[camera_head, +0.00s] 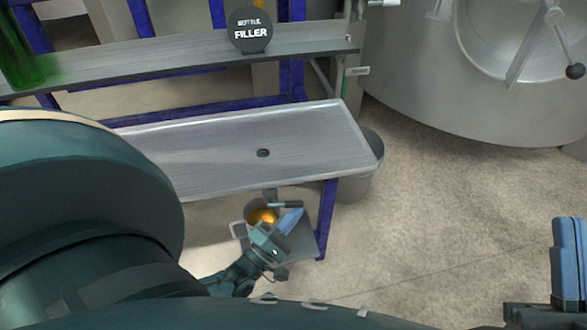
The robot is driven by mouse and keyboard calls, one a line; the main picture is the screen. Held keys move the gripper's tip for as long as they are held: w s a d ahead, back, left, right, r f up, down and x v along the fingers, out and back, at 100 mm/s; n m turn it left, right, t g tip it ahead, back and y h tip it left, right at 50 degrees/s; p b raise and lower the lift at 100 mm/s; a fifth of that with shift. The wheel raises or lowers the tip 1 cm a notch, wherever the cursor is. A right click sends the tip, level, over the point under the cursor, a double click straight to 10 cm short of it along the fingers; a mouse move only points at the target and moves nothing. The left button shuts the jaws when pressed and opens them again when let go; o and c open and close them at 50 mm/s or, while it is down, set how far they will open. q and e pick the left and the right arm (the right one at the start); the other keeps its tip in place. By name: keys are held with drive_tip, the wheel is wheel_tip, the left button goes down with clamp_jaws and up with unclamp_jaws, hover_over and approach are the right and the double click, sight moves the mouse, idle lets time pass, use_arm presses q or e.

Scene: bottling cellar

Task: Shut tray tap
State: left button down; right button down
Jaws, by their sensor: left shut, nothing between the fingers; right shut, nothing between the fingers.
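The metal drip tray (215,158) has a dark drain hole and spans the middle of the head view. Below its front edge is the tray tap (270,194), with a short dark lever (286,204) pointing right, roughly level. My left gripper (291,221) is shut and empty, its blue fingertips just below the lever. I cannot tell whether they touch it. My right gripper (569,258) is shut and empty at the right edge, far from the tap.
A vessel with amber contents (263,216) is under the tap, partly hidden by my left gripper. A grey bin (362,175) stands behind the tray's right end. A green bottle (18,55) and the filler sign (250,30) are on the upper shelf. Floor at right is clear.

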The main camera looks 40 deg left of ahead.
use_arm(q)
drive_tip(key=shift+w+r+n+t+b, duration=0.1)
drive_tip(key=shift+r+n+t+b, duration=0.05)
drive_tip(key=shift+n+t+b, duration=0.2)
use_arm(e)
drive_tip(key=shift+d+r+n+y, duration=0.15)
drive_tip(key=shift+r+n+y, duration=0.35)
drive_tip(key=shift+r, duration=0.05)
idle(0.5)
idle(0.4)
